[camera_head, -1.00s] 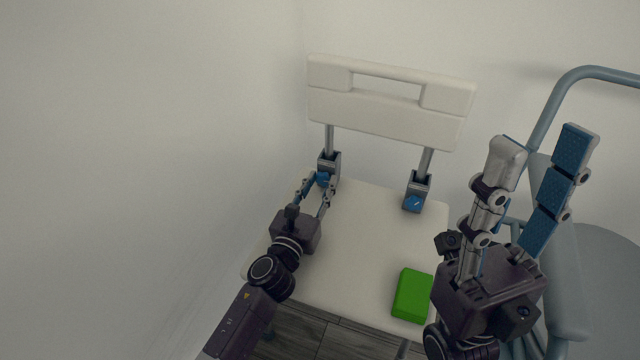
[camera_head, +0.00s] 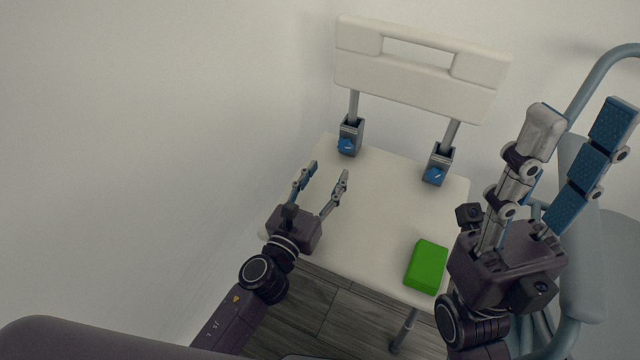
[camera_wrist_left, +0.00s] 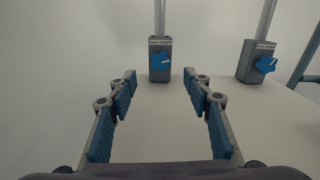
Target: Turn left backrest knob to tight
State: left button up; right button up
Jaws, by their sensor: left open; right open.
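The left backrest knob (camera_head: 346,145) is a blue knob on the grey bracket at the foot of the left backrest post. In the left wrist view this knob (camera_wrist_left: 160,60) shows a white pointer mark slanting slightly up to the right, toward small lettering on the bracket's top. My left gripper (camera_head: 328,172) is open and empty above the seat, apart from the knob and in front of it. In the left wrist view its fingers (camera_wrist_left: 160,82) stand wide on either side below the bracket. My right gripper (camera_head: 582,112) is open and empty, raised at the right.
The right knob (camera_head: 435,174) sits on the other bracket. A green block (camera_head: 426,266) lies on the white seat (camera_head: 380,215) near its front right. The backrest (camera_head: 420,75) rises behind. A wall is close at left; a grey-blue frame (camera_head: 590,85) stands at right.

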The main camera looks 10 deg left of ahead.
pick_arm(q)
jog(key=shift+v, duration=1.6)
